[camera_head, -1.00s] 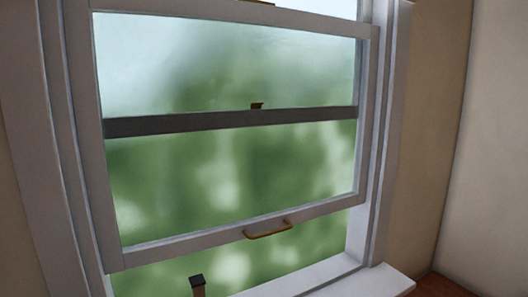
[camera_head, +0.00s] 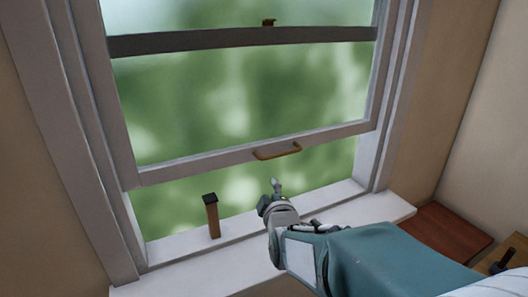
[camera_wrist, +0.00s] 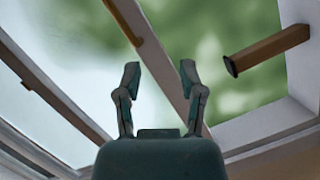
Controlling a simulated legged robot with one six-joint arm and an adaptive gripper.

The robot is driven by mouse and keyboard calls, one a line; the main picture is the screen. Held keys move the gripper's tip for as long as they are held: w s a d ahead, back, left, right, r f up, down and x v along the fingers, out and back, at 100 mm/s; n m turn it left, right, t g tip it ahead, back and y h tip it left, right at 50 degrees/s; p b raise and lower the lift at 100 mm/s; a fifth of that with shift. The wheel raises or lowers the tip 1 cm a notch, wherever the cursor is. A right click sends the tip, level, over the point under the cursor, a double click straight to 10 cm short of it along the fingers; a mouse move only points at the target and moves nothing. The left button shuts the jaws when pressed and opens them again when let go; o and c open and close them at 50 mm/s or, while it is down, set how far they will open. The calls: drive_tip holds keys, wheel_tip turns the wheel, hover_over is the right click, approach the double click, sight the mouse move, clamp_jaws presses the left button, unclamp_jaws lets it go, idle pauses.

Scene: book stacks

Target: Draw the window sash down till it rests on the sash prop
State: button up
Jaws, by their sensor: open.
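The window sash (camera_head: 200,163) is raised, with a gap between its bottom rail and the sill. A brass handle (camera_head: 277,151) is fixed to the bottom rail. The sash prop (camera_head: 212,217), a short wooden post with a dark cap, stands upright on the sill, below the rail and apart from it. My gripper (camera_head: 270,196) is just below the handle in the head view, not touching it as far as I can tell. In the wrist view my gripper (camera_wrist: 160,82) has its two fingers spread and empty. The prop also shows there (camera_wrist: 268,50), at the right.
The white sill (camera_head: 335,214) runs under the window, clear to the right of the prop. A reddish-brown wooden surface (camera_head: 448,230) lies at the lower right.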

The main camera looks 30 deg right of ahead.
sight(282, 155)
drive_tip(key=w+d+n+t+h, duration=0.1)
drive_tip(key=w+d, duration=0.2)
drive_tip(key=w+d+r+n+h, duration=0.1)
drive_tip(key=w+d, duration=0.2)
drive_tip(key=w, duration=0.1)
drive_tip(key=w+d+r+n+t+h, duration=0.1)
drive_tip(key=w+d, duration=0.2)
drive_tip(key=shift+w+r+t, duration=0.25)
drive_tip(key=shift+w+t, duration=0.05)
drive_tip(key=shift+w, duration=0.05)
clamp_jaws()
